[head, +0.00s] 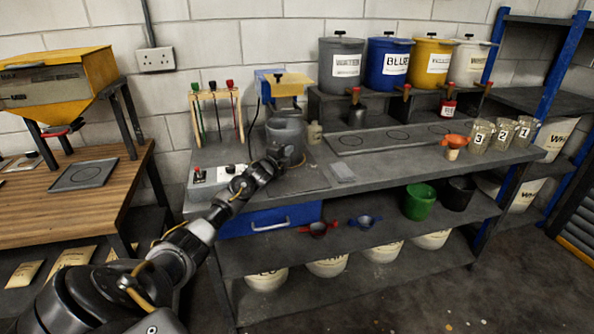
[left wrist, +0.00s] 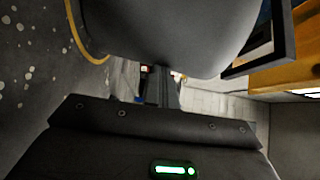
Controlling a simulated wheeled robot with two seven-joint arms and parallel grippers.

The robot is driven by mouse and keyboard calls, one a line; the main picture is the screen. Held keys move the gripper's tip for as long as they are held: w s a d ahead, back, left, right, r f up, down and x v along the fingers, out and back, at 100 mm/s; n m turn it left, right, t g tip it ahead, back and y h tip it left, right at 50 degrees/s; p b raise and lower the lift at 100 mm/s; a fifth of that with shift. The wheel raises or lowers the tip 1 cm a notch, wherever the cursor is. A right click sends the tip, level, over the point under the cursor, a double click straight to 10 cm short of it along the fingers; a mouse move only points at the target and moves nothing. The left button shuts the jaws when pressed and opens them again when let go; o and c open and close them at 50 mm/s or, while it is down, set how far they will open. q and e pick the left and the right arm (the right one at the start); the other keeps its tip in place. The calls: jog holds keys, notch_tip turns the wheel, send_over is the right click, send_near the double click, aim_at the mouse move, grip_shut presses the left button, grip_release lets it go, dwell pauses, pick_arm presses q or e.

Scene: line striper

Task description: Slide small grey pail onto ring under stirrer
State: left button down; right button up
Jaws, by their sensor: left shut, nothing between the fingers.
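The small grey pail (head: 286,128) stands on the grey bench below the stirrer (head: 284,84), a blue and yellow machine. The ring under the stirrer is not visible; the pail and my gripper cover that area. My left gripper (head: 279,158) is at the near side of the pail, low down, with its fingers shut and empty. In the left wrist view the pail (left wrist: 165,35) fills the top, close against the shut fingers of my left gripper (left wrist: 160,85); I cannot tell whether they touch. The stirrer's yellow part (left wrist: 299,72) shows at the right there. My right gripper is not in view.
A switch box (head: 212,180) sits left of my gripper, and a rack of stirring rods (head: 215,95) stands behind it. A small bottle (head: 314,132) is right of the pail. A dark tray (head: 385,138) with ring marks lies further right. A blue drawer (head: 270,219) is below.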

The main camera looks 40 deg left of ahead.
aim_at(292, 139)
pick_arm(q)
jog(key=shift+r, duration=0.15)
